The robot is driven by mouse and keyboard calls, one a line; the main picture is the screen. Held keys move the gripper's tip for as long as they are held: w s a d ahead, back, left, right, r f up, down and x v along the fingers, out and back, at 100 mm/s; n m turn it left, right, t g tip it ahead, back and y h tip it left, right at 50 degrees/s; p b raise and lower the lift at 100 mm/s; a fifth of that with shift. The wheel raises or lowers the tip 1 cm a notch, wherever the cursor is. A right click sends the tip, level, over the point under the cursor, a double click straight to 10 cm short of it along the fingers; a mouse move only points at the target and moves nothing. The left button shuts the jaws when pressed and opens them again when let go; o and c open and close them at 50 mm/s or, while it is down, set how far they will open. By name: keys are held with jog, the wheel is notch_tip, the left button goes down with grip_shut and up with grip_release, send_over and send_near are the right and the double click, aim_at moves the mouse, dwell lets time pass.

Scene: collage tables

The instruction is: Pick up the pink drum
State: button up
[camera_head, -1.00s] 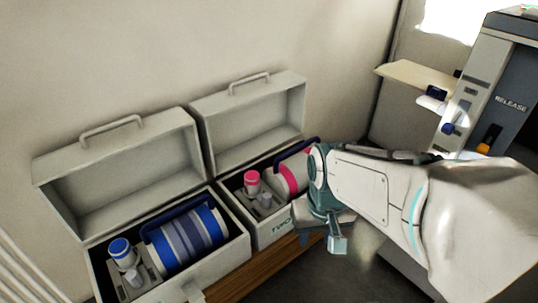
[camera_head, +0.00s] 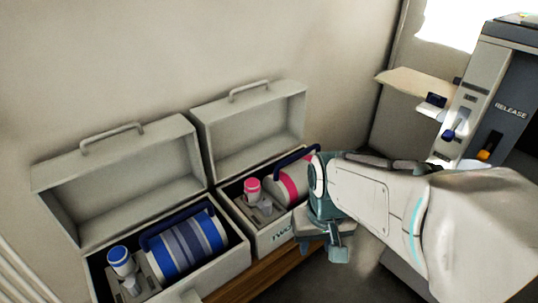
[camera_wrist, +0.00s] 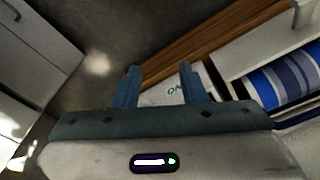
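The pink drum (camera_head: 292,186), with pink and white bands, lies in the right open case (camera_head: 247,221) in the head view, and its right end is hidden behind my arm. A dark blue handle (camera_head: 297,157) arches over it. My gripper (camera_head: 338,254) is in front of and to the right of this case, apart from the drum. In the wrist view my gripper's two fingers (camera_wrist: 158,82) stand apart with nothing between them. Beyond them are a wooden edge and a case's lettered front. The pink drum does not show in the wrist view.
The left open case (camera_head: 223,273) holds a blue striped drum (camera_head: 186,243) and a blue-capped bottle (camera_head: 121,261). A pink-capped bottle (camera_head: 252,189) stands left of the pink drum. A grey machine marked RELEASE (camera_head: 500,110) stands at the right. The wooden bench (camera_head: 262,274) carries the cases.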

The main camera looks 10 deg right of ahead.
jog(key=shift+o, duration=0.2)
jog(key=shift+o, duration=0.3)
jog(key=shift+r, duration=0.1)
notch_tip(320, 180, up, 6)
jog(key=m+t+p, duration=0.1)
jog(key=m+p, duration=1)
jog(key=p, duration=0.9)
send_over(286, 160)
jog(key=s, duration=0.1)
jog(key=f, duration=0.2)
jog(key=f+b, duration=0.1)
jog(key=f, duration=0.2)
jog(key=w+f+b, duration=0.1)
jog(key=f, duration=0.2)
jog(key=shift+w+d+f, duration=0.1)
jog(key=shift+d+f, duration=0.05)
jog(key=f+b, duration=0.2)
jog(key=f, duration=0.3)
jog(key=shift+w+f, duration=0.15)
jog(key=shift+w, duration=0.05)
grip_shut()
